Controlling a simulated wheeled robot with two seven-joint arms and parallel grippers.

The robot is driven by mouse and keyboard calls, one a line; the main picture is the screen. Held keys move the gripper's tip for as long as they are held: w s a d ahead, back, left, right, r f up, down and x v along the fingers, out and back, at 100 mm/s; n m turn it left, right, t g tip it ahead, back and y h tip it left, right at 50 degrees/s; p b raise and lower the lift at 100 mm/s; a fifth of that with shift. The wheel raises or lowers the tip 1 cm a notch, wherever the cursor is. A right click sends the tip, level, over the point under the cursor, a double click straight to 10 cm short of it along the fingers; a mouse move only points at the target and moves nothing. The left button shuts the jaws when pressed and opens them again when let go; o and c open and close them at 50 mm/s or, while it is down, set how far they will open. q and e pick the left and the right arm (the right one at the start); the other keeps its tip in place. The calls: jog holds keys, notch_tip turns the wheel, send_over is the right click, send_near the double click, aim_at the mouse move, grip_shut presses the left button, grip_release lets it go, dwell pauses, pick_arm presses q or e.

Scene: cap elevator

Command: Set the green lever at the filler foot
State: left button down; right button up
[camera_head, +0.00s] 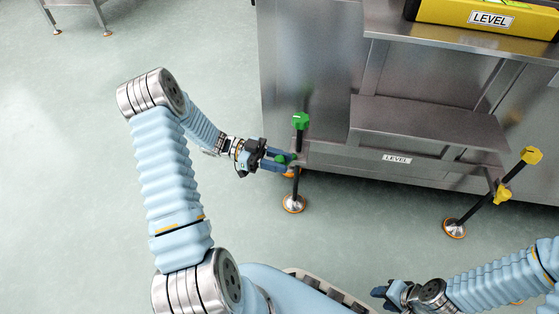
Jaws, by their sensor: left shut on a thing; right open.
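The left foot of the steel machine has a black threaded rod with a green knob (300,121) on top and a round orange-rimmed pad (294,204) on the floor. A small green lever (281,158) sits lower on this rod, at the bracket. My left gripper (286,160) is shut on the green lever, whose shape is partly hidden by the fingers. My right gripper (382,292) is open and empty low in the view, apart from the machine.
The right foot has a yellow knob (531,155), a yellow lever (502,193) and a pad (454,228). A yellow spirit level (485,17) lies on the machine's top (400,32). A steel step (425,122) juts out between the feet.

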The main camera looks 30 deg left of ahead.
pick_arm(q)
jog(key=c, duration=0.8)
grip_release()
jog(key=shift+c, duration=0.2)
jog(key=shift+a, duration=0.1)
jog(key=v, duration=1.3)
jog(key=shift+a+p, duration=0.35)
jog(key=shift+p, duration=0.1)
